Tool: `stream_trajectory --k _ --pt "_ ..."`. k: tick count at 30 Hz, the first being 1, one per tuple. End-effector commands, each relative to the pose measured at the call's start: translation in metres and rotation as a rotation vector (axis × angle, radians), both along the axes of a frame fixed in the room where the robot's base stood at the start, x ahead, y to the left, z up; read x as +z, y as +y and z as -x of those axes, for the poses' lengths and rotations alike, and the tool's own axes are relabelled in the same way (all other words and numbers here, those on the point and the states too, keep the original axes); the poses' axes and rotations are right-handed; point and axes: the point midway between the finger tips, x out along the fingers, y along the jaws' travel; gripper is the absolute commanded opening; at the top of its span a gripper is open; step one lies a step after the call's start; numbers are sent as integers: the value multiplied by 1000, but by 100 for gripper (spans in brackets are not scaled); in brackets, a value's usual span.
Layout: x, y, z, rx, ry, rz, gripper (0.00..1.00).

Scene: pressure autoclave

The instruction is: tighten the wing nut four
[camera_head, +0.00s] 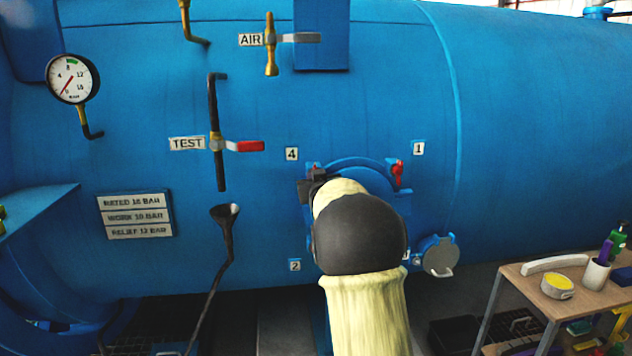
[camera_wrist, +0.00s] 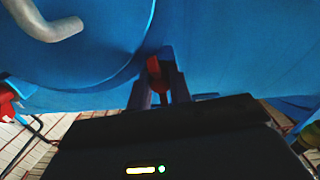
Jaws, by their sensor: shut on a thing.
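The label 4 (camera_head: 292,154) is at the upper left of the round blue hatch on the vessel. My gripper (camera_head: 314,178) is at the hatch's upper left edge, just below and right of that label. My own arm hides most of it. In the wrist view, my gripper's two dark fingers (camera_wrist: 158,92) stand on either side of a red wing nut (camera_wrist: 154,72) at the rim of the blue hatch door (camera_wrist: 80,60). The fingers are shut on this wing nut, which is mostly hidden between them.
Another red wing nut (camera_head: 398,172) is at the hatch's upper right, near the label 1 (camera_head: 419,148). A grey bent handle (camera_wrist: 45,20) is on the door. A workbench (camera_head: 530,290) stands at the lower right. The TEST valve's red lever (camera_head: 246,146) is left of the hatch.

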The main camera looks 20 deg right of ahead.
Motion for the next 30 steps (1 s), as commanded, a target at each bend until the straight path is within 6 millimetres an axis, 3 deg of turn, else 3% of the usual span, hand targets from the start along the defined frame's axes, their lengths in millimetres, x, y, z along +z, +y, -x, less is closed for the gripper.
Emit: stream_trajectory --k 9,23,24,27,30 --pt "-5 1 0 0 -25 -125 0" --pt "-6 1 0 0 -27 -140 0" --pt "-6 1 0 0 -27 -140 26" --pt "-5 1 0 0 -30 -139 42" --pt "-4 1 0 0 -31 -138 42"
